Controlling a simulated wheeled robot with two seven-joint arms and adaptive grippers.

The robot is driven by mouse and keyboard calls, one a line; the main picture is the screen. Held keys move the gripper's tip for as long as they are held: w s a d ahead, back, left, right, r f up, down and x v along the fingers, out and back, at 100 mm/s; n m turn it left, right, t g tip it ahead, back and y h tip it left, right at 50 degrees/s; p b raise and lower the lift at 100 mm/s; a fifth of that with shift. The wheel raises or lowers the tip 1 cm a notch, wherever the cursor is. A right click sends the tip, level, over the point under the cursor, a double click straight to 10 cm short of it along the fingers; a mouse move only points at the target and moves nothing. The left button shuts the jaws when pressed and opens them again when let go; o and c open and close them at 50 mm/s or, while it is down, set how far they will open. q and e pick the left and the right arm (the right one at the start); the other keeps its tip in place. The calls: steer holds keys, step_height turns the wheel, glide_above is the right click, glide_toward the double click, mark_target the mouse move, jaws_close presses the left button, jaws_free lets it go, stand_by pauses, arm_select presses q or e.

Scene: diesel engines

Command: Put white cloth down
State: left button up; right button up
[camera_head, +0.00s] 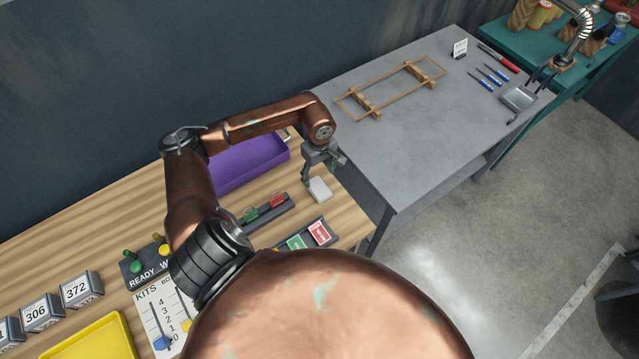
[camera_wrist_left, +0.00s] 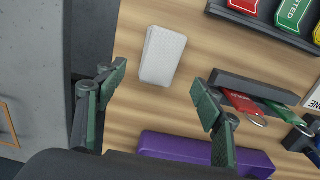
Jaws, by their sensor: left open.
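The white cloth (camera_head: 318,190) is a small folded block lying on the wooden table near its right end. In the left wrist view the cloth (camera_wrist_left: 162,56) lies flat on the wood, ahead of and between the fingers. My left gripper (camera_head: 318,178) is just above and beside the cloth. In the wrist view its two fingers (camera_wrist_left: 158,88) are spread wide apart with nothing between them. Whether a fingertip touches the cloth cannot be told. My right gripper is not in view.
A purple tray (camera_head: 248,162) sits behind the gripper on the wooden table. A dark rack with red and green tags (camera_head: 265,211) is left of the cloth, and a sign holder (camera_head: 310,239) is in front. A grey metal table (camera_head: 400,145) adjoins at right.

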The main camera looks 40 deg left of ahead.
arm_select(q)
step_height(320, 180, up, 4)
steer(key=shift+f, duration=0.25)
steer(key=shift+d, duration=0.1)
stand_by(0.4)
